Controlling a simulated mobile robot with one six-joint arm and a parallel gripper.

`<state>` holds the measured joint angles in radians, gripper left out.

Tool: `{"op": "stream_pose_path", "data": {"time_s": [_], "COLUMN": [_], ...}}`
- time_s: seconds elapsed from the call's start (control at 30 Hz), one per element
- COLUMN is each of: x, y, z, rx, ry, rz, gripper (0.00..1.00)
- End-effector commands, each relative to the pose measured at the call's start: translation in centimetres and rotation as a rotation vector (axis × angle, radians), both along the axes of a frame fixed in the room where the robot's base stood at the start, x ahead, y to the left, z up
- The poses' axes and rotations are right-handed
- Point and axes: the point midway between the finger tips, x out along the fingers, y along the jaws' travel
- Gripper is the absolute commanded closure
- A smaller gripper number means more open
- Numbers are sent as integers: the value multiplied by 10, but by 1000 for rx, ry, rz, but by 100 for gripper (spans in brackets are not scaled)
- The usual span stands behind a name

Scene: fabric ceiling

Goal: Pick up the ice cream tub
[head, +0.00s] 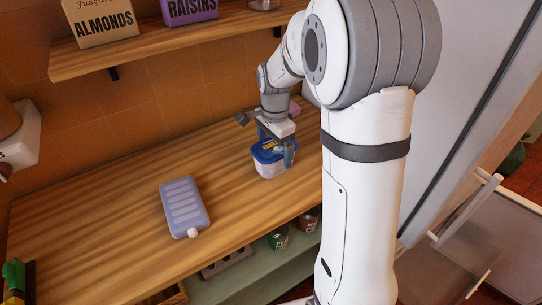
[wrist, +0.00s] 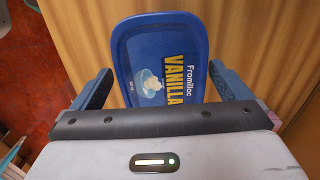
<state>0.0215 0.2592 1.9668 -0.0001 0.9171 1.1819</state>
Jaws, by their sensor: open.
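The ice cream tub (head: 270,162) has a blue lid and a pale body and stands upright on the wooden counter. In the wrist view its blue lid (wrist: 160,58) shows a vanilla label and a picture of a scoop. My gripper (head: 275,146) is above the tub at the end of my arm. In the wrist view my gripper (wrist: 160,84) is open, with one finger on each side of the lid. I cannot tell whether the fingers touch the tub. My gripper hides the near part of the lid.
A purple-grey bottle-like container (head: 184,206) lies on the wooden counter (head: 110,225) left of the tub. A shelf (head: 165,40) above holds almonds (head: 102,20) and raisins (head: 190,9) boxes. Cans (head: 278,238) stand on a lower green shelf. The counter between container and wall is clear.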

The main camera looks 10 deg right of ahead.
Motion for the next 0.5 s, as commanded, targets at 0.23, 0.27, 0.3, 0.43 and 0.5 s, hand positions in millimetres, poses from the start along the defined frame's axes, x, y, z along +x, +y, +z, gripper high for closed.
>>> {"op": "stream_pose_path", "data": {"time_s": [0.23,0.27,0.3,0.43,0.5], "x": [0,0,0,0,0], "y": [-1,-1,-1,-1,-1], "z": [-11,-11,-11,-11,-11], "rx": [0,0,0,-1,0], "ry": [-2,-2,-2,-1,-2], "rz": [-1,-1,-1,-2,-2], "gripper": [2,2,2,10,15]}}
